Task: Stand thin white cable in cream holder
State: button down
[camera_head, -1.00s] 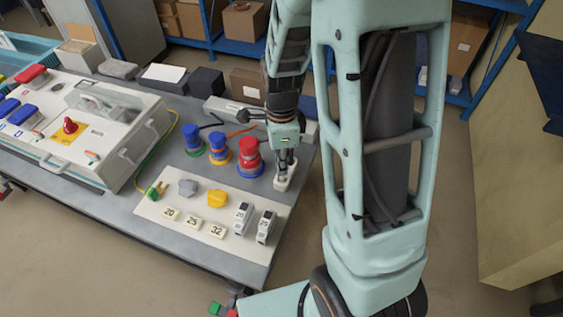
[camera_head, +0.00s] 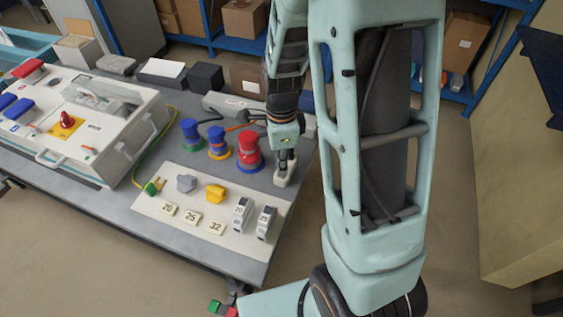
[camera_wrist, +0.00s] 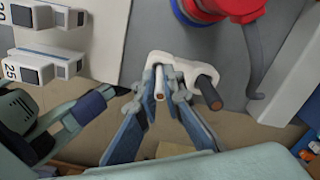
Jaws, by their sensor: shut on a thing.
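The cream holder (camera_head: 285,178) stands at the right edge of the table, directly below my gripper (camera_head: 285,158). In the wrist view the holder (camera_wrist: 180,66) has a thick dark cable (camera_wrist: 209,93) standing in its right side, with a copper end. My gripper (camera_wrist: 161,98) is shut on the thin white cable (camera_wrist: 159,84), whose copper end faces the camera. The white cable lines up with the left side of the holder. Its lower end is hidden, so I cannot tell how deep it sits. The fingers are close to the holder.
Red (camera_head: 249,150), yellow-blue (camera_head: 218,143) and blue (camera_head: 190,135) plugs stand left of the holder. Two breakers (camera_head: 266,221) and numbered tags (camera_head: 191,217) lie on the white mat (camera_head: 235,249). A large socket box (camera_head: 85,125) fills the table's left.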

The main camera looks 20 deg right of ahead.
jog(key=shift+f, duration=0.45)
jog(key=c, duration=2)
grip_release()
jog(key=shift+r, duration=0.15)
notch_tip(320, 180, up, 12)
jog(key=shift+f, duration=0.2)
notch_tip(320, 180, up, 7)
jog(key=p, duration=0.6)
jog(key=shift+r, duration=0.2)
